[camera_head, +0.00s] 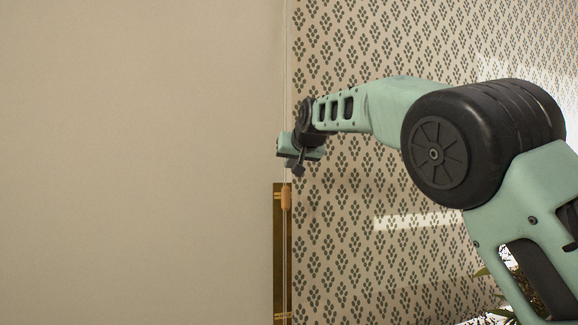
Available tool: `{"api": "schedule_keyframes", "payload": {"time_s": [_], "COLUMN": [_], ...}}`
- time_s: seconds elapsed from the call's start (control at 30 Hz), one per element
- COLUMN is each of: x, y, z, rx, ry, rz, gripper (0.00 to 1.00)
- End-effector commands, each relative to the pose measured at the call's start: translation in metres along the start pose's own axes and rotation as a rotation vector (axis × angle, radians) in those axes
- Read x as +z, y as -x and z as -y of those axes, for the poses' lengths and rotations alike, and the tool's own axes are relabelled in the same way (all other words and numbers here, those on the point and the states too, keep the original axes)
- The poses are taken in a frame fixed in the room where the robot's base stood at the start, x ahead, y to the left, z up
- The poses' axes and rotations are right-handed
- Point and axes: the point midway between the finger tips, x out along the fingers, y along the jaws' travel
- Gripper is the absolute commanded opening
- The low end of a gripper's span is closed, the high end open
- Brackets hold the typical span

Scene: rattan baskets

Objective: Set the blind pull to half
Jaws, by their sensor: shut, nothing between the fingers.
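The blind pull (286,197) is a small tan, wooden-looking handle on a thin cord at the right edge of the blind. The blind (140,160) is a plain beige sheet that fills the left half of the head view. My gripper (290,163) is small in the view, just above the pull and close to the cord line. It is shut and nothing shows between its fingers. I cannot tell from this one view how far it is from the cord in depth.
A patterned wall (350,240) stands right of the blind. A brown-gold frame strip (279,250) shows behind the cord below my gripper. Green leaves (503,313) show at the bottom right, partly behind my arm. The space left of my gripper, before the blind, looks clear.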

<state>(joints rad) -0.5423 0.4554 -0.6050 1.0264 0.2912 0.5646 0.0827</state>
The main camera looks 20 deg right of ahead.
Motion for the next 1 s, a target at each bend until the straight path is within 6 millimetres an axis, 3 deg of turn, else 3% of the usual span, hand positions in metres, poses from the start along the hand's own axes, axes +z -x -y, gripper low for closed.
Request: {"api": "schedule_keyframes", "payload": {"time_s": [0.03,0.2,0.4,1.0], "x": [-0.005,0.019,0.034,0.045], "y": [-0.009,-0.012,-0.016,-0.020], "z": [-0.001,0.001,0.000,-0.001], "rx": [0.003,-0.001,-0.001,0.000], "ry": [0.000,-0.001,-0.002,-0.001], "rz": [0.004,0.001,0.001,0.000], "gripper": [0.00,0.00,0.00,0.00]}}
